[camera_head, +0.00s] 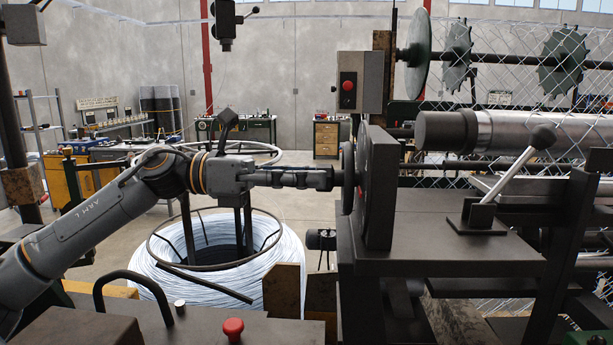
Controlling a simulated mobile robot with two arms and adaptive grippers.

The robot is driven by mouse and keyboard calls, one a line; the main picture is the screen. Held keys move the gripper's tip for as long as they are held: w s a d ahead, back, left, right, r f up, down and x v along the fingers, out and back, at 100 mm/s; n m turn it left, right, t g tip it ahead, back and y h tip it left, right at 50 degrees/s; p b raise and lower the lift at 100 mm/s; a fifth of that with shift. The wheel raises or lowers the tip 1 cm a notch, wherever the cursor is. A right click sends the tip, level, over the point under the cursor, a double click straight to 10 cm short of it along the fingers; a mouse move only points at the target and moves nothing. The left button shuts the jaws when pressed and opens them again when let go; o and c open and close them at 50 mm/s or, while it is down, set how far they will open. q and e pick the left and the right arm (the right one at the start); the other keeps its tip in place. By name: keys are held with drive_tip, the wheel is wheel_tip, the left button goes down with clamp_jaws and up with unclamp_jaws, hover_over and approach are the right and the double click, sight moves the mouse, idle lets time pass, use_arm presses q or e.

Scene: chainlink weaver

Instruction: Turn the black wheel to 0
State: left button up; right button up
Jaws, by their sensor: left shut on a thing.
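The black wheel (348,178) stands upright, seen nearly edge-on, on the left side of a dark upright machine plate (381,185). My left arm comes in from the left, and my left gripper (333,178) is shut on the wheel's near side. The gripper's tips overlap the wheel, so their exact grip is hidden. The wheel's face and any numbers on it cannot be read from here. My right gripper is not in view.
A control box with a red button (347,86) stands above the wheel. A lever with a white shaft (512,170) rises to the right. A wire coil (215,262) stands below my left arm. A red knob (233,326) is at the front. Chainlink mesh fills the upper right.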

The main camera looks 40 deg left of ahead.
use_arm(q)
drive_tip(key=shift+n, duration=0.3)
drive_tip(key=shift+f+n+t+b, duration=0.15)
drive_tip(key=shift+n+b, duration=1.25)
drive_tip(key=shift+n, duration=3.05)
drive_tip(key=shift+n+t+b, duration=0.15)
drive_tip(key=shift+n+b, duration=1.25)
drive_tip(key=shift+n, duration=3.05)
drive_tip(key=o, duration=1.2)
drive_tip(key=shift+d, duration=0.1)
drive_tip(key=shift+c, duration=0.2)
